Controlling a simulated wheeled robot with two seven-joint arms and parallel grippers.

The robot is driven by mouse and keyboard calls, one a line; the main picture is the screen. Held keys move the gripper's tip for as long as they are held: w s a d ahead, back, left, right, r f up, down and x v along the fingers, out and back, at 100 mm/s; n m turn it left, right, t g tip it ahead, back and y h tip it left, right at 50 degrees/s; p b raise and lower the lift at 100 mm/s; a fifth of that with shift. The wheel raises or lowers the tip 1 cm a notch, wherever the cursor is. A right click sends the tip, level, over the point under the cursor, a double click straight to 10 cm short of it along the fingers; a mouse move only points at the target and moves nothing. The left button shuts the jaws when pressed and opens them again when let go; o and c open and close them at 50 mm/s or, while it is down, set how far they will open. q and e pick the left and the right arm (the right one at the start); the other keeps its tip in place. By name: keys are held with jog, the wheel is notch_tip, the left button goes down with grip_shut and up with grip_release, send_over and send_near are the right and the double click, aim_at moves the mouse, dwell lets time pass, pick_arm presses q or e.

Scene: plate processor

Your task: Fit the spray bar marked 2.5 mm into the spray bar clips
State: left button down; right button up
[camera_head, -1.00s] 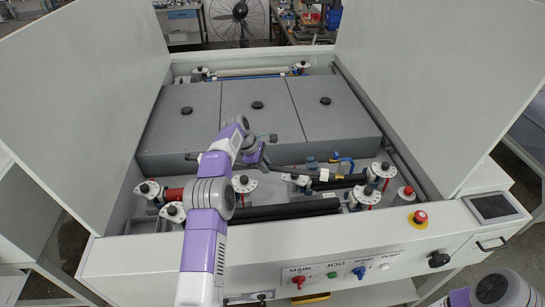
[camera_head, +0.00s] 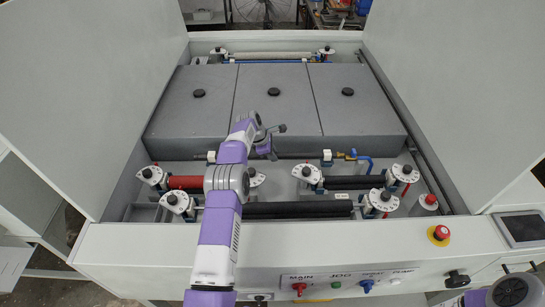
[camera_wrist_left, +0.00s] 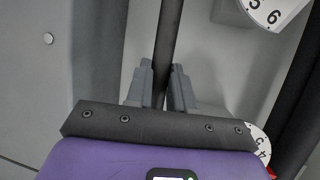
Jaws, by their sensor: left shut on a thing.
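The spray bar (camera_head: 295,157) is a thin dark bar lying crosswise just in front of the grey tank covers. In the left wrist view the bar (camera_wrist_left: 168,40) runs up between the fingers. My left gripper (camera_head: 267,151) is shut on it near its middle; its fingers also show in the left wrist view (camera_wrist_left: 162,88). A white clip (camera_head: 327,156) is at the bar's right end, and another white clip (camera_head: 211,156) at the left. I cannot tell whether the bar is seated in them. No 2.5 mm mark is readable. My right gripper is out of view.
Black rollers (camera_head: 297,210) and a red roller (camera_head: 186,182) with white numbered dials (camera_head: 308,174) lie in front of the bar. A brass fitting with a blue hose (camera_head: 358,158) is right of the right clip. Grey covers (camera_head: 274,110) rise behind.

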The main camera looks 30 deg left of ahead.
pick_arm(q)
jog(key=shift+w+f, duration=0.1)
jog(key=shift+f, duration=0.6)
jog(key=shift+f, duration=0.25)
jog(key=c, duration=1.4)
grip_release()
jog(key=shift+f, duration=0.1)
jog(key=o, duration=0.4)
jog(key=shift+a+r, duration=0.1)
jog(key=shift+r, duration=0.55)
jog(key=v, duration=1.1)
jog(key=shift+s+r, duration=0.2)
jog(key=shift+s, duration=0.05)
